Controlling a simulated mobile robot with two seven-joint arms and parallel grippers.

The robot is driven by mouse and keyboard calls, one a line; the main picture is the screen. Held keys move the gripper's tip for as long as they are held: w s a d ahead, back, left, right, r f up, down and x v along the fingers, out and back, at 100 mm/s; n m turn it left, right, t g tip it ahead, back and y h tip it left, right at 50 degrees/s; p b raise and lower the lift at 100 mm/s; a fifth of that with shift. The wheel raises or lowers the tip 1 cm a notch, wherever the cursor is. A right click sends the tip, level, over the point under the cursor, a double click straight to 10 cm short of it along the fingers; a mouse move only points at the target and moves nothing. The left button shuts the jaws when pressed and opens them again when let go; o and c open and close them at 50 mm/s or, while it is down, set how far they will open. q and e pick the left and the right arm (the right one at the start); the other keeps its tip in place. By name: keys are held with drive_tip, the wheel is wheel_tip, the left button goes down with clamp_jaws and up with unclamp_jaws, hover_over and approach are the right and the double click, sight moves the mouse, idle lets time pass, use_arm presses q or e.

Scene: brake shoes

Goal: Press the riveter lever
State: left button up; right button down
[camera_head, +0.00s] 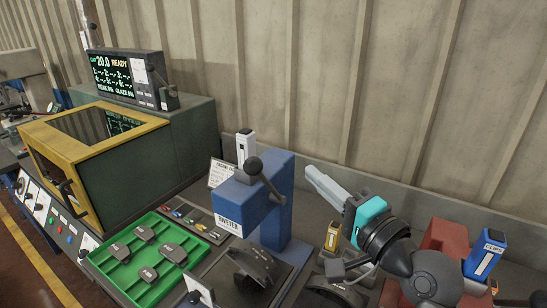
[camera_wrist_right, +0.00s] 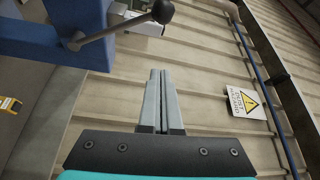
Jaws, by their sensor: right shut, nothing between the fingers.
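The riveter (camera_head: 270,205) is a blue C-shaped press standing on the bench. Its lever (camera_head: 268,182) is a grey rod with a dark ball knob (camera_head: 254,165) at its upper end, tilted up to the left. In the right wrist view the lever (camera_wrist_right: 98,33) and knob (camera_wrist_right: 162,11) show at the upper left. My right gripper (camera_head: 313,174) is shut and empty, right of the riveter and apart from the lever. Its closed fingers (camera_wrist_right: 160,85) also show in the right wrist view. A dark brake shoe (camera_head: 252,264) lies under the riveter head. My left gripper is not in view.
A green tray (camera_head: 104,262) with several dark pads lies left of the riveter. A yellow-framed machine (camera_head: 92,150) stands behind it. The corrugated wall (camera_head: 330,80) closes the back.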

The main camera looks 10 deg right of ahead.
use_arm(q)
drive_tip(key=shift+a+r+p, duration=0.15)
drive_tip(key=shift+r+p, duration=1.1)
use_arm(e)
drive_tip(key=w+a, duration=0.6)
drive_tip(key=w, duration=0.1)
drive_tip(key=shift+a, duration=0.15)
use_arm(q)
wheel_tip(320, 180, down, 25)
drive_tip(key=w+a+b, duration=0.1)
drive_tip(key=b, duration=2.4)
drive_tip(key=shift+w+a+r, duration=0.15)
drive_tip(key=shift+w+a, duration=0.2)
use_arm(e)
drive_tip(key=s+a+f+n+y, duration=0.3)
drive_tip(key=f+n+y, duration=0.1)
drive_tip(key=f+n, duration=0.4)
drive_tip(key=s+a+f+n+y, duration=0.3)
drive_tip(key=f+n+y, duration=0.1)
drive_tip(key=f+n, duration=0.5)
drive_tip(key=shift+s+a+f+n+y, duration=0.3)
drive_tip(key=shift+a+f+y, duration=0.1)
drive_tip(key=shift+f, duration=0.45)
